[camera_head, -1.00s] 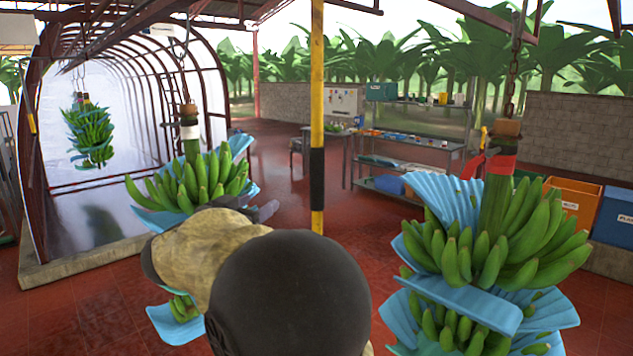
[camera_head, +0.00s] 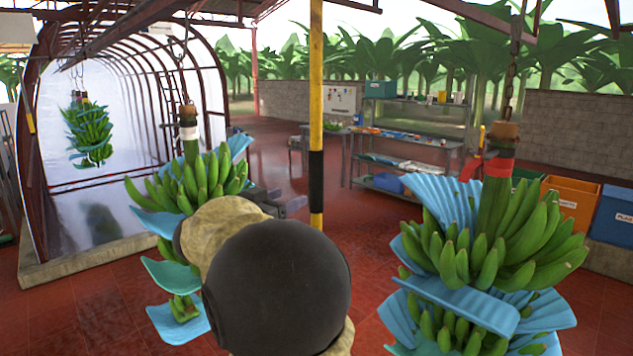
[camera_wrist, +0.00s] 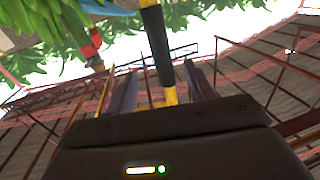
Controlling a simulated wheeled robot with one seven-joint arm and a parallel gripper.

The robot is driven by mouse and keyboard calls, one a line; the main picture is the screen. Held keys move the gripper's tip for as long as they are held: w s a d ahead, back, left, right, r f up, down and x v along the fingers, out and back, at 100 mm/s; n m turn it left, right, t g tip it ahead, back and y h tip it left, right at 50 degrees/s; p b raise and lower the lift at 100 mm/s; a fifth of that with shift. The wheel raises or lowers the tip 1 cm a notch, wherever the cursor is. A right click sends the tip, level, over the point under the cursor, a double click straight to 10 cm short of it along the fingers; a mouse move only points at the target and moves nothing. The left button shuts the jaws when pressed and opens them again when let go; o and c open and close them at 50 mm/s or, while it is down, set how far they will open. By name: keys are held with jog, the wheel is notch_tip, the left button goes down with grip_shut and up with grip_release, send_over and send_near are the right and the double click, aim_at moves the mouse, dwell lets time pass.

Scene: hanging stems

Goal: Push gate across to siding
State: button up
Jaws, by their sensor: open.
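A yellow pole with a black band (camera_head: 316,110) hangs down in the middle of the head view, its top beyond the frame. No part is clearly recognisable as the gate or the siding; overhead rails (camera_head: 110,38) run at the upper left. My gripper (camera_head: 298,203) is open and empty, close to the pole's lower end, just left of it in the head view. In the wrist view the pole (camera_wrist: 154,32) shows between the two fingers (camera_wrist: 160,80). I cannot tell whether it touches them. My arm hides part of the left banana bunch.
Banana bunches with blue sheets hang at left (camera_head: 195,180) and right (camera_head: 490,240), close to my arm. Another bunch (camera_head: 88,132) hangs by a plastic-covered tunnel (camera_head: 130,110). Behind are a metal shelf (camera_head: 410,140) and an orange bin (camera_head: 573,203). The red floor between is open.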

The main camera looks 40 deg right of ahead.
aim_at(311, 186)
jog(key=p+x, duration=0.2)
jog(key=x, duration=0.8)
jog(key=shift+w+d, duration=0.1)
jog(key=shift+d, duration=0.05)
jog(key=shift+w+d+f+p, duration=0.1)
jog(key=shift+d+p, duration=0.2)
jog(key=shift+d, duration=0.4)
grip_shut()
